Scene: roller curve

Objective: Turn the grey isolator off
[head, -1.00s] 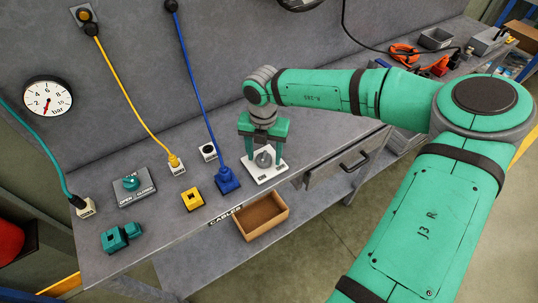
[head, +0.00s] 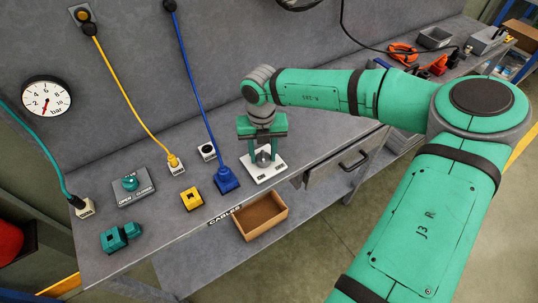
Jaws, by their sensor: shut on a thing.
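The grey isolator is a round grey knob (head: 263,158) on a white plate (head: 272,174) with small dark labels, near the bench's front edge. My gripper (head: 263,153) points down over the plate. Its green fingers are shut on the knob, one on each side. The fingers hide part of the knob, so I cannot tell which way it points. The labels are too small to read.
Left of the plate are a blue plug (head: 227,181), a yellow block (head: 192,198), a white socket (head: 207,151) and a teal valve knob (head: 131,183) on a grey plate.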

